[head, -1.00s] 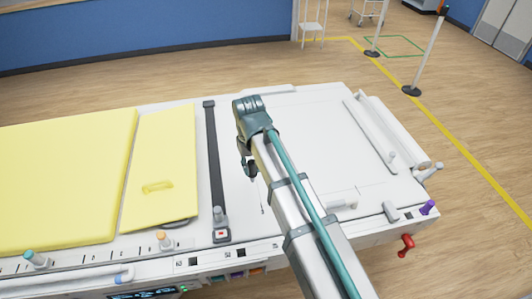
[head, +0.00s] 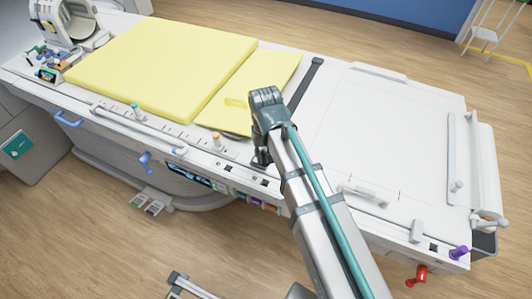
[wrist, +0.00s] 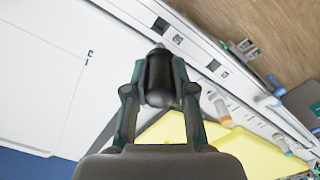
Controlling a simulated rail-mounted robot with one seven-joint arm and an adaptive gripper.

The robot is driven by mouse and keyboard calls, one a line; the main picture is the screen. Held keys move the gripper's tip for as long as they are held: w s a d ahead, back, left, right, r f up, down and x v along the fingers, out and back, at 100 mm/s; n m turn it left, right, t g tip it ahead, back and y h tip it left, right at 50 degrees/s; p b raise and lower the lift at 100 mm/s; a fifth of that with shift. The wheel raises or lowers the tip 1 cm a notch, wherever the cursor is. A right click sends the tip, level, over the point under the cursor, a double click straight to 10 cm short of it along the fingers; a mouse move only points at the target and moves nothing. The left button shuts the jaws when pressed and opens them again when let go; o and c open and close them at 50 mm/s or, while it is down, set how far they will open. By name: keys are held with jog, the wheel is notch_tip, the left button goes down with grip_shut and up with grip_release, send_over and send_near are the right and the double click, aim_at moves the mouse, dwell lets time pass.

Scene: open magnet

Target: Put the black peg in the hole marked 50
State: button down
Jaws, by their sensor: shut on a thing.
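My gripper (wrist: 159,95) is shut on the black peg (wrist: 158,75), which sits between its two fingers in the wrist view. In the head view my gripper (head: 261,155) is above the near side of the white table, by the near end of the black strap. The peg is hard to make out there. Small dark square holes run along the table's near edge, one (head: 228,170) just left of the strap end. I cannot read a 50 mark.
An orange-topped peg (head: 215,139) and a teal-topped peg (head: 134,110) stand along the near edge. Yellow pads (head: 160,65) cover the left. A purple knob (head: 458,253) and red handle (head: 418,274) are at the right corner. The right tabletop (head: 380,120) is largely clear.

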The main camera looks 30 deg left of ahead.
aim_at(265, 170)
jog(key=shift+w+a+f+b, duration=0.1)
jog(key=shift+a+f+b, duration=0.2)
jog(key=shift+f, duration=0.15)
jog(key=shift+d+f+b, duration=0.15)
jog(key=shift+f+b, duration=2.15)
jog(key=shift+f, duration=1.45)
jog(key=shift+f+b, duration=0.85)
jog(key=shift+f, duration=1.2)
jog(key=c, duration=0.9)
grip_release()
